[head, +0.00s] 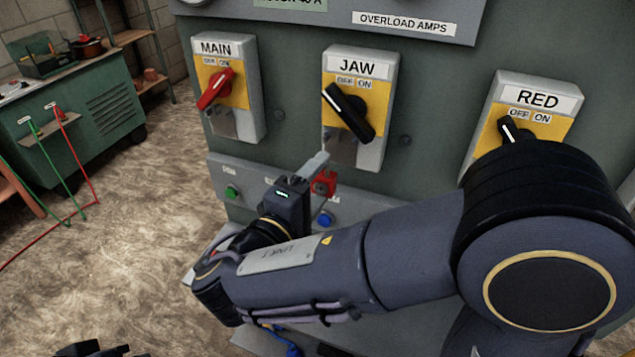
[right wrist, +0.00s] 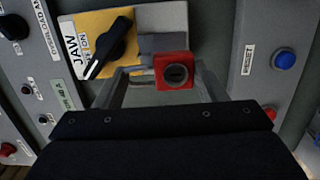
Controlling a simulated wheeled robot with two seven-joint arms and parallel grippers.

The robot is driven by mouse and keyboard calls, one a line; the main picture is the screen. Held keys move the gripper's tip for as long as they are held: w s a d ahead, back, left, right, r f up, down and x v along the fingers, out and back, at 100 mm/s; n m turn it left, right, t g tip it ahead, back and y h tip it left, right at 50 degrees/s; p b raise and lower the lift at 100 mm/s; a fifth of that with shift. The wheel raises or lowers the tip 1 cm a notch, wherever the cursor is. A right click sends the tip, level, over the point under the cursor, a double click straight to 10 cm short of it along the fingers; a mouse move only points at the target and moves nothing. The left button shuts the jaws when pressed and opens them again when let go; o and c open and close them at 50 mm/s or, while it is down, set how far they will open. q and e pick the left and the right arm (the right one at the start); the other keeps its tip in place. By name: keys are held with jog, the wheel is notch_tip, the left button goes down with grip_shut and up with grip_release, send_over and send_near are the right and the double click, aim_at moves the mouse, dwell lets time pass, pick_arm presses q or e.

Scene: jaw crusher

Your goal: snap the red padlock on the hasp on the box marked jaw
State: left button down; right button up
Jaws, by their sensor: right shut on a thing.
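The red padlock (head: 325,183) is held in my right gripper (head: 316,170), just below the box marked JAW (head: 370,68) in the head view. In the right wrist view the padlock (right wrist: 173,84) sits between the two grey fingers, its dark round keyhole face toward the camera. Its shackle is hidden. The grey hasp (head: 341,149) is at the lower end of the JAW box, under the black switch handle (head: 349,112), whose white-marked end points up-left toward OFF. The padlock overlaps the hasp area in the wrist view; I cannot tell whether they touch. A dark piece, probably my left gripper, barely shows at the bottom left.
The MAIN box (head: 228,85) with a red handle stands left, the RED box (head: 520,120) right. Below runs a panel with a green button (head: 232,192) and a blue button (head: 324,220).

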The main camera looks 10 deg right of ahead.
aim_at(343, 145)
jog(key=shift+f, duration=0.1)
jog(key=shift+w+d, duration=0.15)
jog(key=shift+w, duration=0.05)
jog(key=shift+w+a+b+x, duration=0.15)
jog(key=shift+x, duration=1.15)
jog(key=shift+w+a+b+x, duration=0.1)
jog(key=shift+a+b+x, duration=0.05)
jog(key=shift+x, duration=1.1)
jog(key=shift+b, duration=0.45)
jog(key=shift+w+d, duration=0.15)
jog(key=shift+w, duration=0.1)
jog(key=shift+w+d, duration=0.15)
jog(key=shift+w, duration=0.1)
jog(key=shift+w+d+b, duration=0.35)
jog(key=shift+w+d, duration=0.05)
jog(key=shift+w, duration=0.2)
